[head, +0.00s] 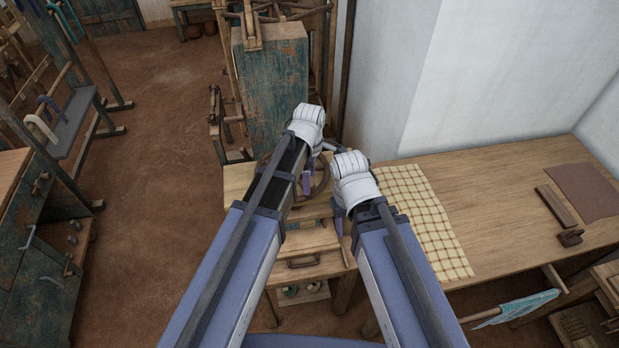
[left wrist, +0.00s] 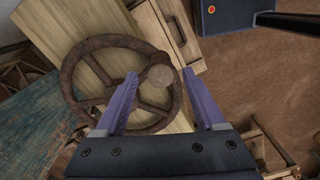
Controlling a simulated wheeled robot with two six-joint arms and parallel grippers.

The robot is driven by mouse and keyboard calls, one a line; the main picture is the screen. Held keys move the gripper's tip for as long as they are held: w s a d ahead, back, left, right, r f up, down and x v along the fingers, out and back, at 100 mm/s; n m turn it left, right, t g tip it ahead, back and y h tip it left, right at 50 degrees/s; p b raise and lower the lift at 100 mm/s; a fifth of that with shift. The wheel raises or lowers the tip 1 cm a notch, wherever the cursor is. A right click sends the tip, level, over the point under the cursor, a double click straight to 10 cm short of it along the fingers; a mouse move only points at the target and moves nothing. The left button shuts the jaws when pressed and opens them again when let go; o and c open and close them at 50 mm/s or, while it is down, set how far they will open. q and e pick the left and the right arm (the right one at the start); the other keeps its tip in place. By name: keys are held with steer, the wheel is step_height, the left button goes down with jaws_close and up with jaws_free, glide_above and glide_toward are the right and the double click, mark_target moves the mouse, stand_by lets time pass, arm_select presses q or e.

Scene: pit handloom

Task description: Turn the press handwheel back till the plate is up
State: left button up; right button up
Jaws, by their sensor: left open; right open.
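The press handwheel (left wrist: 82,108) is a brown spoked wheel, seen close in the left wrist view. A round knob (left wrist: 160,77) stands up on its rim. My left gripper (left wrist: 160,76) is open, with one purple finger on each side of the knob; I cannot tell whether they touch it. In the head view, part of the handwheel (head: 326,183) shows between my arms, and my left gripper (head: 313,170) is over it. My right gripper (head: 338,212) is beside it on the right, open and largely hidden by its wrist. I cannot make out the press plate.
A wooden table (head: 500,190) with a checked cloth (head: 425,215) extends to the right. A worn blue-green cabinet (head: 270,85) stands behind the wheel. A drawer (head: 305,265) is below it. A white wall (head: 470,80) is at the back right.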

arm_select(q)
step_height(320, 180, up, 4)
steer(key=p, duration=0.2)
steer(key=shift+f+p, duration=0.2)
steer(key=shift+p, duration=0.1)
arm_select(e)
step_height(320, 180, up, 4)
steer(key=shift+f, duration=0.2)
arm_select(q)
steer(key=s+a+m, duration=0.9)
steer(key=a+m, duration=0.3)
steer(key=m, duration=0.4)
steer(key=s+d+f+m+b, duration=0.2)
steer(key=d+f+b, duration=0.3)
steer(key=f+b, duration=0.5)
steer(key=s+d+f+m+y+b, duration=0.1)
steer(key=s+d+f+m+b, duration=0.1)
steer(key=d+f+b, duration=0.4)
steer(key=shift+s+d+f+b, duration=0.25)
steer(key=shift+s+f+b, duration=0.65)
steer(key=shift+f+b, duration=1.1)
arm_select(e)
step_height(320, 180, down, 20)
arm_select(q)
steer(key=shift+c, duration=0.4)
